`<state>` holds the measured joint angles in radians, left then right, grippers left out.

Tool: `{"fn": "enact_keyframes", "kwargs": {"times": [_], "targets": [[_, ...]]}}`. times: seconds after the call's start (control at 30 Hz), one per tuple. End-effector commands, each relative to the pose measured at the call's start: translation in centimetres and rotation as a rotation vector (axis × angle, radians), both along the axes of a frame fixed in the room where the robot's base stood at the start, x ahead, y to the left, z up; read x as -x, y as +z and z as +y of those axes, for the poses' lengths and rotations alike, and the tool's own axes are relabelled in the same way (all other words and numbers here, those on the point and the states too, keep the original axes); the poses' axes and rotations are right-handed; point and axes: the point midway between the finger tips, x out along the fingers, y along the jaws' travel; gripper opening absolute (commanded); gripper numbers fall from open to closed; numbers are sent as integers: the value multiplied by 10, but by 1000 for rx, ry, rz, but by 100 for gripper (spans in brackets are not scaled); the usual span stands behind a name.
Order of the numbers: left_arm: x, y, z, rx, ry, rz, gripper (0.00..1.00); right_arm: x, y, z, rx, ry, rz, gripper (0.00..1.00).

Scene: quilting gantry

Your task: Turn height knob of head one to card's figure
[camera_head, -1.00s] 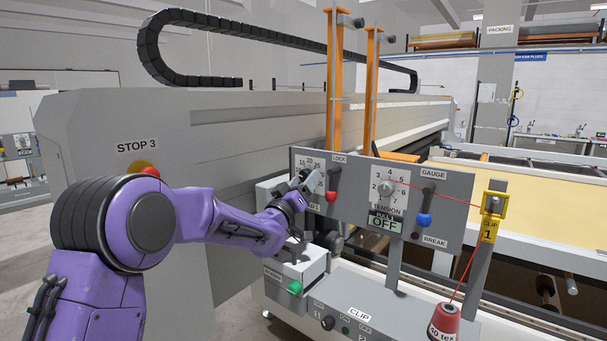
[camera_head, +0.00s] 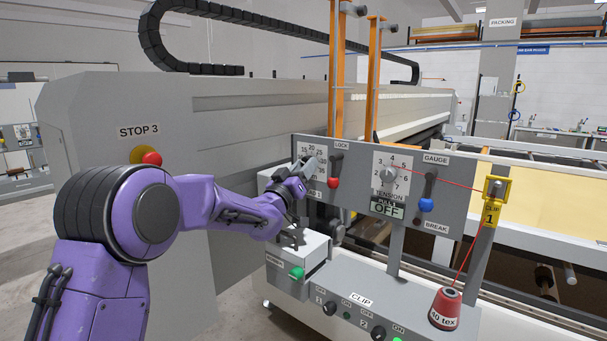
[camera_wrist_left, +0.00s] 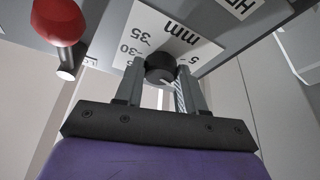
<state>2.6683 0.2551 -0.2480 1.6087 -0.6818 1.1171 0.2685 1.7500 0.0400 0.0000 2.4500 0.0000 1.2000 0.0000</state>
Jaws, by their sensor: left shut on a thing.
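The height dial (camera_head: 318,152) of head one is a white scale plate on the grey panel, with figures from about 15 to 35 showing. Its black knob (camera_wrist_left: 160,66) shows in the left wrist view, in front of the plate marked mm. My left gripper (camera_head: 304,170) is at this dial and covers part of it in the head view. Its two fingers (camera_wrist_left: 160,78) are shut on the knob, one on each side. I cannot read the knob's setting. No card with a height figure can be made out. My right gripper is out of view.
The lock lever with its red ball (camera_head: 333,182) is close right of my gripper. Further right are the tension dial (camera_head: 388,175), the blue-balled gauge lever (camera_head: 426,204) and a red thread running to a cone (camera_head: 445,308). A switch box (camera_head: 365,318) lies below.

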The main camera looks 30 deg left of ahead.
Motion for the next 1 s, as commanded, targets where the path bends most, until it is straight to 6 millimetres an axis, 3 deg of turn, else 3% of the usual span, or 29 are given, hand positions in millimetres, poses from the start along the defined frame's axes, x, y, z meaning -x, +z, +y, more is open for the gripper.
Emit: {"fn": "enact_keyframes", "kwargs": {"times": [0.03, 0.4, 1.0], "targets": [[0, -6, 0, -34, -1, -4, 9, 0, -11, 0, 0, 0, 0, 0], [0, -6, 3, -370, 0, -30, 9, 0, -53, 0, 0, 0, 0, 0], [-1, -2, 7, -939, -1, -73, 9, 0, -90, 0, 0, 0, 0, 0]]}}
